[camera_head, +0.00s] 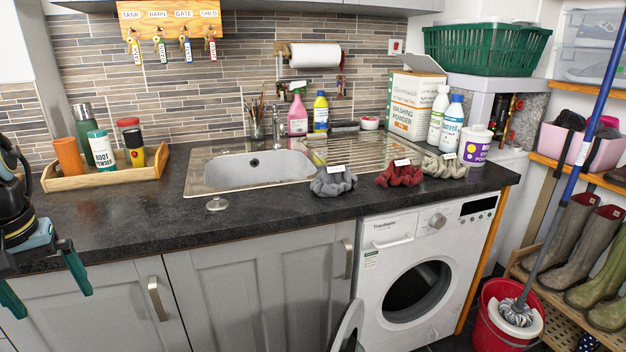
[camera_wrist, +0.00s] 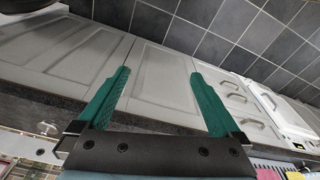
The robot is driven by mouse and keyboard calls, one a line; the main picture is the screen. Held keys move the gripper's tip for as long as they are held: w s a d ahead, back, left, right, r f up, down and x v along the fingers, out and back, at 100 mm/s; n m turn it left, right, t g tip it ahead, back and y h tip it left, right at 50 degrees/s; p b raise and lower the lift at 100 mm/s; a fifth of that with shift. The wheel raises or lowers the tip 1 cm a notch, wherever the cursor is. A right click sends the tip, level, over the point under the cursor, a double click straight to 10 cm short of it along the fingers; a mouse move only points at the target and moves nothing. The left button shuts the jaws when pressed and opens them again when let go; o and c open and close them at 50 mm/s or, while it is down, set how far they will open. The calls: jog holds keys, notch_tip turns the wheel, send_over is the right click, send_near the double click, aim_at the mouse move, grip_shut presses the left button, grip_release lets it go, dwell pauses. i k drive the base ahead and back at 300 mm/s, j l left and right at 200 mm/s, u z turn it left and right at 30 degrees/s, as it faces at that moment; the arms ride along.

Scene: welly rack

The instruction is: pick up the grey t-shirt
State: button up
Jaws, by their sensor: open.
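The grey t-shirt (camera_head: 333,184) is a crumpled bundle with a small white tag on top. It lies on the dark worktop (camera_head: 270,212) in front of the sink, near the front edge, in the head view. My gripper (camera_head: 54,304) is at the far left of the head view, in front of the cupboards and well to the left of the t-shirt. Its green fingers are apart with nothing between them. In the wrist view my gripper (camera_wrist: 160,72) is open and empty against the cupboard doors, and I cannot make out the t-shirt there.
A red cloth bundle (camera_head: 400,174) and a beige one (camera_head: 445,167) lie right of the grey one. A sink (camera_head: 255,168) is behind, a wooden tray (camera_head: 105,178) of containers left. A washing machine (camera_head: 420,262) stands below; a mop bucket (camera_head: 500,320) is at right.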

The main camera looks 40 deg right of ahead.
aim_at(334, 180)
jog(key=l+u, duration=0.15)
jog(key=u, duration=0.2)
jog(key=k+l+u, duration=0.1)
jog(key=u, duration=0.25)
jog(key=l+u, duration=0.1)
jog(key=u, duration=0.2)
jog(key=k+l+u, duration=0.25)
jog(key=k+l, duration=0.15)
jog(key=k+l+u, duration=0.5)
jog(key=k, duration=0.4)
